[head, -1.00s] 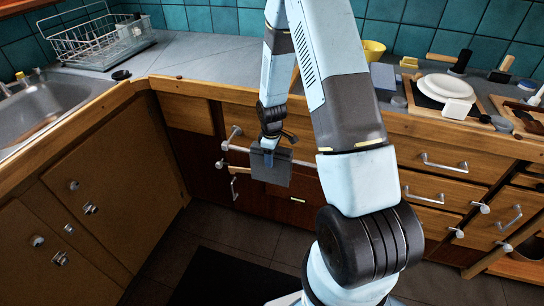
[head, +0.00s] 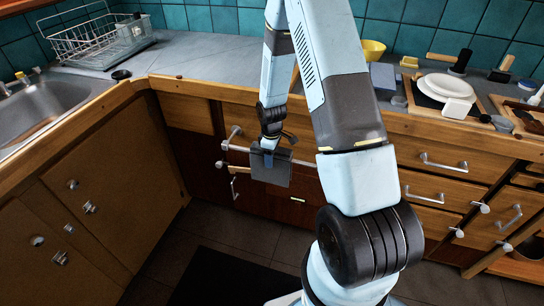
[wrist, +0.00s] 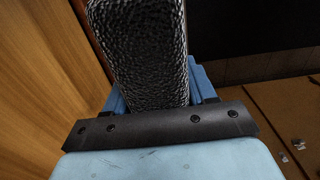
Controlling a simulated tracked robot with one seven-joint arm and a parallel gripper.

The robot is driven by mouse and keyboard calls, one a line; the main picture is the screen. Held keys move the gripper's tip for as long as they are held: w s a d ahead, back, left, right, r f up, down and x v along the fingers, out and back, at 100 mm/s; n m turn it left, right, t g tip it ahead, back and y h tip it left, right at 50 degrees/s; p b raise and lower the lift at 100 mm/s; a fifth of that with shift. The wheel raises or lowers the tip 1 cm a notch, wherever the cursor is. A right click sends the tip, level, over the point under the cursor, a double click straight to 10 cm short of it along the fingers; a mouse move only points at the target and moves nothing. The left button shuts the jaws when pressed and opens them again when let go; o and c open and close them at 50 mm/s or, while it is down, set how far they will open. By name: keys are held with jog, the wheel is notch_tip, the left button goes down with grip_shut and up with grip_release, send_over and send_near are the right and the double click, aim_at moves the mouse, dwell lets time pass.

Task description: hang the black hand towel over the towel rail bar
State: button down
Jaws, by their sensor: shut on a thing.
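The black hand towel (head: 270,169) shows as a small dark square panel in the head view, hanging at my gripper in front of the drawers. My gripper (head: 268,151) is shut on its upper part. In the wrist view the towel (wrist: 140,52) is a black, coarse-textured strip between the blue fingers of my gripper (wrist: 157,85). The pale towel rail bar (head: 236,149) runs across the cabinet front at the towel's height. The towel and gripper hide its middle. I cannot tell whether the towel touches the bar or lies over it.
The grey counter (head: 205,60) and its wooden edge are above and behind the gripper. A dish rack (head: 95,40) and sink (head: 45,110) are at the left. Drawer handles (head: 442,163) stick out at the right. A dark mat (head: 225,277) lies on the floor.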

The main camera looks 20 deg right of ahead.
jog(key=shift+f, duration=0.15)
jog(key=shift+c, duration=1.4)
grip_release()
notch_tip(320, 180, up, 14)
jog(key=shift+f, duration=0.1)
